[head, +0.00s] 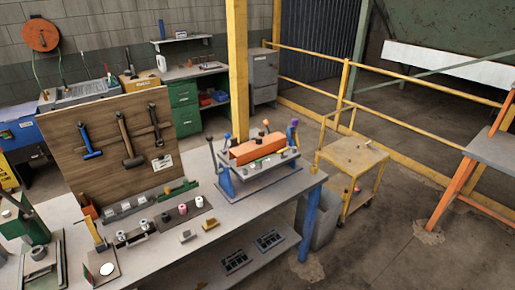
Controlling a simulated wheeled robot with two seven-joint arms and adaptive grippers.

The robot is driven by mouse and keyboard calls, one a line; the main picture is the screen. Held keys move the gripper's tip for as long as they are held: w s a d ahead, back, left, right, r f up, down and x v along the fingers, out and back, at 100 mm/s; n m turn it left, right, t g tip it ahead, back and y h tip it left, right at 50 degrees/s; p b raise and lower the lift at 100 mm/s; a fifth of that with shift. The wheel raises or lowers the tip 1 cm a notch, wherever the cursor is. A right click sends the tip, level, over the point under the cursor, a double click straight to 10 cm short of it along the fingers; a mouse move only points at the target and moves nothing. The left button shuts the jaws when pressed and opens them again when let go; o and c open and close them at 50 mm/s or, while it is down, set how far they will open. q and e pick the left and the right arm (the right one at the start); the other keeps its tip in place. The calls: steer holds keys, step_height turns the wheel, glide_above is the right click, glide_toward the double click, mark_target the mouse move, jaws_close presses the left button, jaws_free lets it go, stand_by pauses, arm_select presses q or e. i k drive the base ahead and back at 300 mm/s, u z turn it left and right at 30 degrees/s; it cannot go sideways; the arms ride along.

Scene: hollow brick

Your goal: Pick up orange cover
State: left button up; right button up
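The orange cover (257,149) is a long orange block-like piece. It sits on top of a blue and grey press-like fixture (258,178) near the right end of the grey workbench (163,243). Blue uprights and levers with dark and purple knobs stand around the cover. Neither of my grippers shows in the head view, so nothing of mine is seen near the cover.
A wooden board with hammers (125,147) stands at the bench's back left. Small parts and tools lie along the bench front. A yellow post (238,70) rises behind the fixture. A yellow cart (352,158) and railing stand to the right; floor is open at lower right.

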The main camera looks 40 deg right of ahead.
mark_target(247, 152)
steer(key=z, duration=0.35)
steer(key=k, duration=0.4)
steer(key=z, duration=1.55)
steer(key=i, duration=1.9)
steer(key=u, duration=0.7)
